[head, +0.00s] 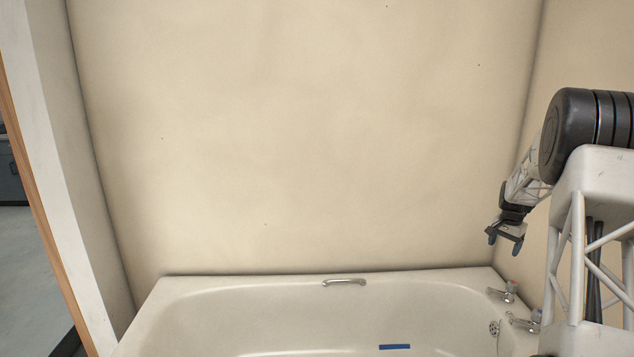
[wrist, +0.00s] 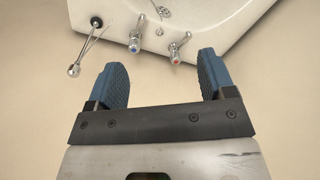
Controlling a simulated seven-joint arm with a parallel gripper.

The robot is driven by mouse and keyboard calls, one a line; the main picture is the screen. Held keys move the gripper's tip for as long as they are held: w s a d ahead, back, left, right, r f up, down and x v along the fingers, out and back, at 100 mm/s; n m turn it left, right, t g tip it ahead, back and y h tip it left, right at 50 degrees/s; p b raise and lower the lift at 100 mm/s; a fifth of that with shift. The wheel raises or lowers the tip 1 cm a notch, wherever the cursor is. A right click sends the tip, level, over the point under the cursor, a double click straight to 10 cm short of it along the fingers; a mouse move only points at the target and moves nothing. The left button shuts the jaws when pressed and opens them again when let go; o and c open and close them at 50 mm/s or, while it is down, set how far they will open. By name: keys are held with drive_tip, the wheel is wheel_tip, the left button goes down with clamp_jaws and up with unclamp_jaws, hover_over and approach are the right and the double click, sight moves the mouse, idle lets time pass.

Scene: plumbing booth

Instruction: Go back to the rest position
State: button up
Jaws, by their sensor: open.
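My gripper (head: 505,240) hangs at the right of the head view, in front of the beige wall and above the tap end of the bathtub. In the wrist view my gripper (wrist: 165,85) has its two blue fingers spread wide apart, with nothing between them. It is open and empty. The white bathtub (head: 250,284) lies below it, with a clear distance between the fingers and the rim in the head view.
Two chrome taps (head: 503,292) (head: 524,321) stand on the tub's right end. A chrome grab handle (head: 344,282) is on the far rim. A blue strip (head: 394,347) lies in the tub. A chrome rod with a ball end (wrist: 74,70) shows in the wrist view. The space left of my arm is free.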

drive_tip(key=s+a+r+n, duration=0.2)
drive_tip(key=s+a+r, duration=0.45)
drive_tip(key=a, duration=0.35)
drive_tip(key=s+a+r+n+t, duration=0.1)
drive_tip(key=s+a+r+n, duration=0.1)
drive_tip(key=s+a+r, duration=0.7)
drive_tip(key=s+a+r+n, duration=0.1)
drive_tip(key=s+a+r, duration=0.35)
drive_tip(key=a, duration=0.75)
drive_tip(key=s+a+f+n, duration=0.1)
drive_tip(key=s+a+n, duration=0.1)
drive_tip(key=s+a, duration=0.4)
drive_tip(key=s+a+f+n, duration=0.1)
drive_tip(key=s+a, duration=0.4)
drive_tip(key=s, duration=1.2)
drive_tip(key=s+a+f+n+t, duration=0.1)
drive_tip(key=s+a, duration=0.5)
drive_tip(key=s, duration=0.6)
drive_tip(key=shift+a+f+n, duration=0.3)
drive_tip(key=shift+f+n, duration=0.25)
drive_tip(key=shift+n, duration=0.55)
